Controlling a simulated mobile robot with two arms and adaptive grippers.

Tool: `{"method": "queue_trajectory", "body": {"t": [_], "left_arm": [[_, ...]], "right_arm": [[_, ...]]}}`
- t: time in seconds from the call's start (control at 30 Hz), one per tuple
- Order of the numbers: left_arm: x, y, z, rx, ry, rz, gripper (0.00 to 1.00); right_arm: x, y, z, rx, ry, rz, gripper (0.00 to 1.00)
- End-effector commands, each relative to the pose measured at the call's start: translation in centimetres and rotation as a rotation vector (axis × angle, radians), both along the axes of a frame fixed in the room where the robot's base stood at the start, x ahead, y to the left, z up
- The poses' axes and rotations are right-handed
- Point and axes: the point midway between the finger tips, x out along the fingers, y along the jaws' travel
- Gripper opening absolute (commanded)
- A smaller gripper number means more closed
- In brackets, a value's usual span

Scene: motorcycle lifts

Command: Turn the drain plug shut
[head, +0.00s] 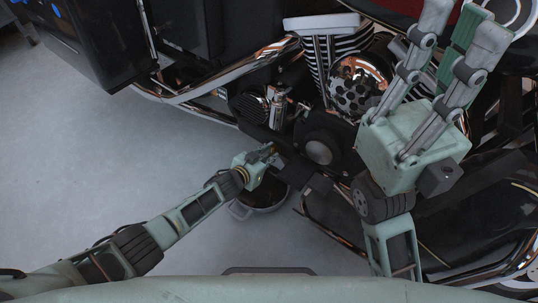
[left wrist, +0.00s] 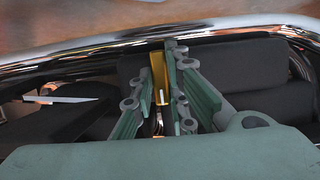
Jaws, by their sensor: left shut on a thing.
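The drain plug shows as a brass-coloured piece (left wrist: 158,68) between the fingers of my left gripper (left wrist: 160,100) in the left wrist view. The fingers are closed on it, below a chrome pipe and beside a dark block. In the head view my left gripper (head: 270,157) reaches the underside of the motorcycle's engine (head: 318,152), and the plug is mostly hidden there. I cannot tell how far the plug is screwed in. My right gripper (head: 462,35) is raised at the right, its fingers apart and nothing between them.
A round drain pan (head: 240,211) stands on the grey floor under my left gripper. Chrome exhaust pipes (head: 215,80) and the ribbed cylinder (head: 318,60) lie close above. A dark cabinet-like body (head: 95,45) is at the upper left. The floor at the left (head: 75,150) is clear.

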Motion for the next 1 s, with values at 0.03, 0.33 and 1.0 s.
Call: {"method": "queue_trajectory", "body": {"t": [0.03,0.33,1.0], "left_arm": [[-0.10,0.06,-0.14,0.005,0.000,-0.002,0.00],[-0.09,0.06,-0.15,0.005,0.000,-0.002,0.20],[-0.80,0.76,0.42,0.003,-0.002,0.000,0.33]], "right_arm": [[0.01,0.00,-0.03,0.000,0.001,0.000,0.00],[0.01,0.00,-0.06,0.001,0.001,0.000,0.00],[0.02,0.00,-0.11,-0.003,0.003,-0.001,0.00]]}}
